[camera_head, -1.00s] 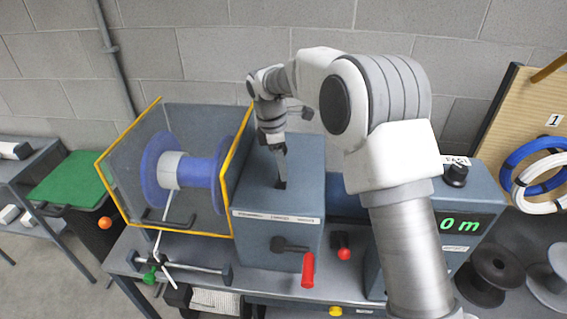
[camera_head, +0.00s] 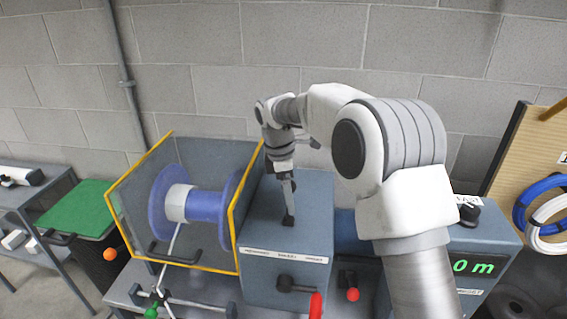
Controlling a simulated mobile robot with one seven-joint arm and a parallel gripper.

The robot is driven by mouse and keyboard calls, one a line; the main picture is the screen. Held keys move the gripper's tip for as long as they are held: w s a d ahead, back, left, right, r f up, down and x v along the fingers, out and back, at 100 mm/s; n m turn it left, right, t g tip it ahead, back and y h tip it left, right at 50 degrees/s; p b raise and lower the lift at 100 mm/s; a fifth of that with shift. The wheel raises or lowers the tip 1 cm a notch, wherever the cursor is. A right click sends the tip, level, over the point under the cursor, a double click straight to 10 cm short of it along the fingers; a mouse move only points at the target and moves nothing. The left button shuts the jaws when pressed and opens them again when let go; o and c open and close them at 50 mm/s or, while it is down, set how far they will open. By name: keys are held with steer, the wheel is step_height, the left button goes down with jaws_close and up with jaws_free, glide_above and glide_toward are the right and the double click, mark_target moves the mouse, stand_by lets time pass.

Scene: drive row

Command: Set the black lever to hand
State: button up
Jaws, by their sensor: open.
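The blue-grey gearbox-like box (camera_head: 260,275) stands on the bench, with a strip of labels too small to read along its top front edge. A small black part, seemingly the black lever (camera_head: 289,222), shows on the box top at the fingertips. My gripper (camera_head: 288,203) points down over it. The fingers are open, seen edge-on, and hide most of the lever. I cannot tell whether they touch it or which label it points to.
A yellow-edged guard (camera_head: 112,222) with a blue spool (camera_head: 206,204) stands close on the left. A red-handled crank (camera_head: 316,304) and a red knob (camera_head: 352,294) sit in front. A display cabinet (camera_head: 500,240) is at right, partly behind my arm.

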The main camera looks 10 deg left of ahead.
step_height(320, 180, up, 15)
steer(key=a, duration=0.2)
steer(key=shift+s+a+p, duration=0.15)
steer(key=shift+s+p, duration=0.15)
steer(key=shift+p, duration=0.05)
steer(key=shift+f, duration=0.1)
steer(key=s+d+r+m+t+y+b, duration=0.1)
steer(key=s+d+r+m, duration=0.2)
steer(key=s+d+m, duration=0.45)
steer(key=s+d+r+m+t+b, duration=0.1)
steer(key=s+d+r+m+t, duration=0.3)
steer(key=d, duration=0.7)
steer(key=s+d+f+m, duration=0.4)
steer(key=s+f, duration=0.2)
steer(key=s, duration=0.2)
steer(key=s+d+f+m+b, duration=0.1)
steer(key=s+d+f+m, duration=0.4)
steer(key=s, duration=0.4)
steer(key=shift+d+f+y, duration=0.3)
steer(key=shift+f+y, duration=0.1)
steer(key=shift+f, duration=0.1)
